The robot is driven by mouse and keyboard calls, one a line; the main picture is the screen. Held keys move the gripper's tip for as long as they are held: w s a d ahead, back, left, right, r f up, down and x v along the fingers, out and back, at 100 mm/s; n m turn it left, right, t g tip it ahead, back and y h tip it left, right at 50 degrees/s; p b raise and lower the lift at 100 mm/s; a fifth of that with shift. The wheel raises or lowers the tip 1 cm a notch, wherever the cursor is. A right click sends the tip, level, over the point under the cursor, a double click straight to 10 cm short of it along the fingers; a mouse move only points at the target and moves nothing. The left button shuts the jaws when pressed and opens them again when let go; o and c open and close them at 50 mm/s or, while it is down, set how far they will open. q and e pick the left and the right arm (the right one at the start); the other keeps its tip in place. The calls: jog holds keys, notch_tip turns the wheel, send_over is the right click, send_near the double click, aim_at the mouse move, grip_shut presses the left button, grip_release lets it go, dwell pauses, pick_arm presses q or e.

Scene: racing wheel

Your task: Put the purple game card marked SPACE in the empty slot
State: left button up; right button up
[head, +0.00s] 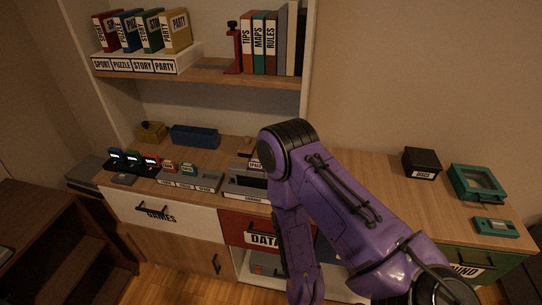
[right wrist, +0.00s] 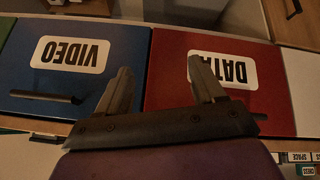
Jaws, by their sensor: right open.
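A small purplish piece with a pale label, apparently the SPACE card (head: 256,163), shows on the counter in the head view, partly hidden by my right arm. A low grey slotted holder (head: 190,183) with a row of labels, the rightmost seeming to read SPACE, sits left of it near the counter's front edge. Small coloured cards stand behind and left of the holder. My right gripper (right wrist: 160,88) is open and empty in the right wrist view, in front of the drawer fronts. In the head view my right arm hides it. My left gripper is not in view.
The blue VIDEO front (right wrist: 75,90) and red DATA front (right wrist: 265,110) have bar handles. A blue box (head: 195,135) stands at the counter's back, a black box (head: 422,162) and teal case (head: 478,182) at right. A shelf (head: 215,72) overhangs the counter's left half.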

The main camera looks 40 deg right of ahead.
jog(key=w+d+r+m+h+p, duration=0.2)
jog(key=w+d+r+h+p, duration=0.15)
jog(key=w+r, duration=1.05)
notch_tip(320, 180, up, 17)
jog(key=m+g+y, duration=0.1)
jog(key=y, duration=0.5)
send_over(256, 168)
jog(key=s+a, duration=0.2)
jog(key=shift+h, duration=0.25)
jog(key=x, duration=0.3)
jog(key=p+x, duration=0.1)
jog(key=x, duration=0.5)
jog(key=shift+s+a+f+p, duration=0.1)
jog(key=shift+a+f+p, duration=0.15)
jog(key=shift+p, duration=0.15)
jog(key=shift+f, duration=0.2)
jog(key=c, duration=0.7)
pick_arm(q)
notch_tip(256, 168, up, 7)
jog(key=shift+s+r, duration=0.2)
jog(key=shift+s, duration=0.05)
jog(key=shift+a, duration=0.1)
pick_arm(e)
jog(key=shift+r, duration=0.1)
